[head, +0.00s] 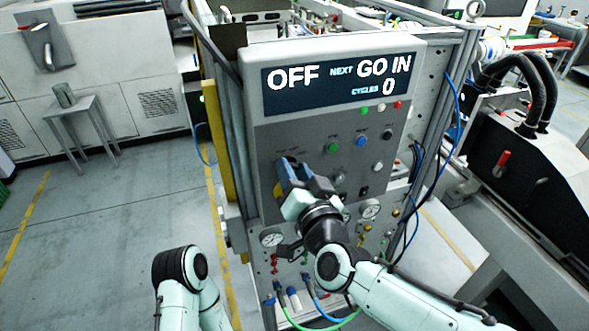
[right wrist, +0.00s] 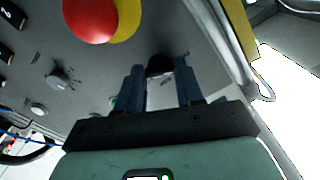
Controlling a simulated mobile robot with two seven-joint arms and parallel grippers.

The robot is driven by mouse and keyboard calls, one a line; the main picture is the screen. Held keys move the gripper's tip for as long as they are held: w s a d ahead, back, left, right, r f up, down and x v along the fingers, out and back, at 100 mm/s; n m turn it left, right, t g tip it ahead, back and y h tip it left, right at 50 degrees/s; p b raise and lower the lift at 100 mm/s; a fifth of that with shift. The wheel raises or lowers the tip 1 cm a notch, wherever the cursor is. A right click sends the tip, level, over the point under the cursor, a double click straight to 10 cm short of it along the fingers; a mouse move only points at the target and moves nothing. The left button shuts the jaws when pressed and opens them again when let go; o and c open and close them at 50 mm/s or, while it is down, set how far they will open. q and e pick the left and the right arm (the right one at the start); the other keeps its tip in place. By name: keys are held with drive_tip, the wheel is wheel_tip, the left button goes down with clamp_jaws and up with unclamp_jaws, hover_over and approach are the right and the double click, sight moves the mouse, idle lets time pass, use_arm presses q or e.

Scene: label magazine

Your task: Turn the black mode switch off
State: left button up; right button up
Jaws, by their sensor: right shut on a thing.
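The control panel (head: 345,150) stands upright ahead of me, with a display (head: 340,80) above it reading "OFF", "NEXT GO IN" and "CYCLES 0". My right gripper (head: 289,168) is at the panel's left side, its blue fingers pointing into the panel face. In the right wrist view, the black mode switch (right wrist: 160,66) sits between the fingertips, and the gripper is shut on it. The fingers hide the switch in the head view, and its pointing direction cannot be made out. My left arm shows at the lower left, but its gripper is not in view.
A red mushroom button on a yellow base (right wrist: 90,20) and a grey rotary knob (right wrist: 60,78) are near the gripper in the right wrist view. Gauges (head: 371,208) and hoses (head: 320,315) lie below. Open floor (head: 120,230) is to the left.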

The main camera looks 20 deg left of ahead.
use_arm(q)
drive_tip(key=shift+w+r, duration=0.2)
use_arm(e)
drive_tip(key=shift+n, duration=0.6)
drive_tip(key=o, duration=1)
drive_tip(key=shift+o, duration=0.2)
use_arm(q)
drive_tip(key=shift+s+f+b, duration=0.8)
drive_tip(key=shift+s+f, duration=0.1)
drive_tip(key=shift+f, duration=0.25)
use_arm(e)
drive_tip(key=v, duration=1.3)
drive_tip(key=shift+s+d, duration=0.1)
drive_tip(key=shift+d, duration=0.05)
